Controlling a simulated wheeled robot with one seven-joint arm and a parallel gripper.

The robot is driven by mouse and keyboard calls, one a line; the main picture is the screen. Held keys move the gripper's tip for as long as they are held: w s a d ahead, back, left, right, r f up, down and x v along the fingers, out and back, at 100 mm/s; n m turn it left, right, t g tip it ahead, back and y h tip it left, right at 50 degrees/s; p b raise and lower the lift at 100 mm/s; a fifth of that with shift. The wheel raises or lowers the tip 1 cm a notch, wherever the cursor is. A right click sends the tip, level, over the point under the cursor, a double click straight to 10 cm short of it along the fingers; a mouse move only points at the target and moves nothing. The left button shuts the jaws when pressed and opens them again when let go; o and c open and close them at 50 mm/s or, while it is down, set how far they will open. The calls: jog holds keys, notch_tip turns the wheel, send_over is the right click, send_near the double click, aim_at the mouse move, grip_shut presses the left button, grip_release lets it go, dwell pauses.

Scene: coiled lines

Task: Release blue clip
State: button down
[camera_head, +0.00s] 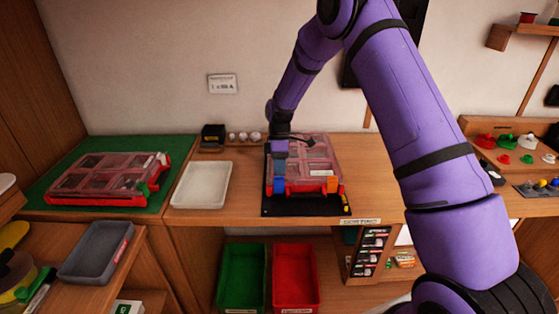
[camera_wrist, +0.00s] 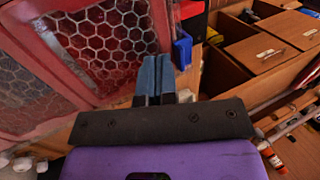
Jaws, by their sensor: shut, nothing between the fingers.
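The blue clip (camera_head: 279,185) is on the front edge of a red-framed case (camera_head: 308,187), near its left corner. In the wrist view the blue clip (camera_wrist: 183,51) shows just right of my fingertips, beside the case's red edge. My gripper (camera_head: 279,160) is shut and empty, pointing down over the front left part of the case. In the wrist view its two fingers (camera_wrist: 155,75) are together in front of the honeycomb panels (camera_wrist: 95,45). I cannot tell whether the fingertips touch the clip. An orange clip (camera_head: 333,184) is at the front right.
The case lies on a black mat (camera_head: 300,209) on the wooden table. A white tray (camera_head: 201,186) is to its left, and a similar case (camera_head: 108,180) lies on a green mat further left. A green bin (camera_head: 242,276) and a red bin (camera_head: 296,277) stand below.

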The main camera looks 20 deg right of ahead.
jog(key=shift+s+a, duration=0.1)
jog(key=shift+s, duration=0.15)
